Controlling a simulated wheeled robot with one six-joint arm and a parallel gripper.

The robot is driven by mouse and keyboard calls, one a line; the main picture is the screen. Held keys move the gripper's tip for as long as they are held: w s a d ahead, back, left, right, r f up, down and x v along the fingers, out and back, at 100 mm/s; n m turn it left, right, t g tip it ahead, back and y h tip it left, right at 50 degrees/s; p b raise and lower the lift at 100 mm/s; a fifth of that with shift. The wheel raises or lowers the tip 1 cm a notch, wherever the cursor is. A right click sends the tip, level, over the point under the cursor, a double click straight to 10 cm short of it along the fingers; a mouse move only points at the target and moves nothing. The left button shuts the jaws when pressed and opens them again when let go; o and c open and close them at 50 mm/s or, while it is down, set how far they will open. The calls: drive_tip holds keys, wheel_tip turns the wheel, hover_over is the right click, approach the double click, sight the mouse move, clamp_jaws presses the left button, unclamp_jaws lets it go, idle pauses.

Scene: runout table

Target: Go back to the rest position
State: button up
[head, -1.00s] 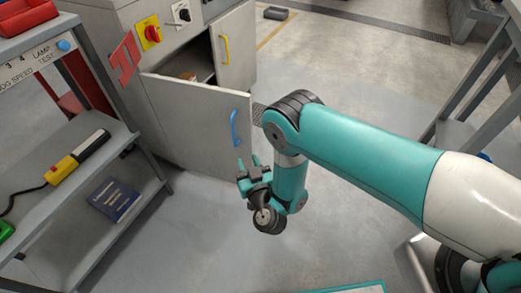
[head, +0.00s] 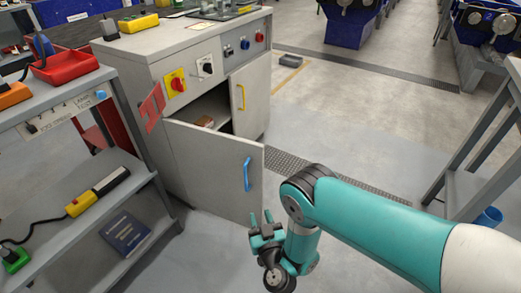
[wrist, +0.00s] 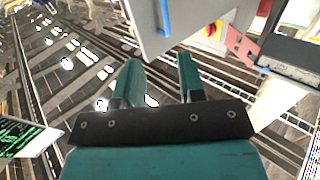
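My gripper (head: 262,220) hangs in front of the grey cabinet, with its two teal fingers pointing up and away. It is beside the open cabinet door (head: 205,172) with the blue handle (head: 247,174), and looks apart from it. In the wrist view my gripper (wrist: 162,75) shows its two fingers spread with nothing between them. The door also shows at the top of the wrist view (wrist: 185,22), beyond the fingers.
The control cabinet (head: 180,55) stands behind, with a second door (head: 252,95) ajar on a yellow handle. A shelf rack (head: 75,170) is at left and a grey stand (head: 475,165) at right. Floor between is clear.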

drive_tip(key=w+a+r+n+g+y, duration=0.25)
drive_tip(key=a+r, duration=0.25)
drive_tip(key=r, duration=0.3)
drive_tip(key=w+a+r+n+g+y, duration=0.1)
drive_tip(key=w+a+r+g+y, duration=0.2)
drive_tip(key=r, duration=0.5)
wheel_tip(320, 180, up, 12)
drive_tip(key=s+a+n+g+y, duration=0.1)
drive_tip(key=n+g+y, duration=0.2)
drive_tip(key=g, duration=0.1)
drive_tip(key=s+d+r+g+h, duration=0.3)
drive_tip(key=s+d+r+g, duration=0.2)
drive_tip(key=s+d+r, duration=0.4)
drive_tip(key=s+d+r+m+g+h, duration=0.1)
drive_tip(key=s+d+r+h, duration=0.15)
drive_tip(key=s+d, duration=0.5)
drive_tip(key=s+d+r+m+g+h, duration=0.1)
drive_tip(key=s+d+g+h, duration=0.15)
drive_tip(key=s+d, duration=0.5)
wheel_tip(320, 180, up, 17)
drive_tip(key=s+p, duration=0.1)
drive_tip(key=p, duration=1.6)
drive_tip(key=shift+s+a+t+h, duration=0.2)
drive_tip(key=shift+a+t+h, duration=0.1)
drive_tip(key=shift+h, duration=0.15)
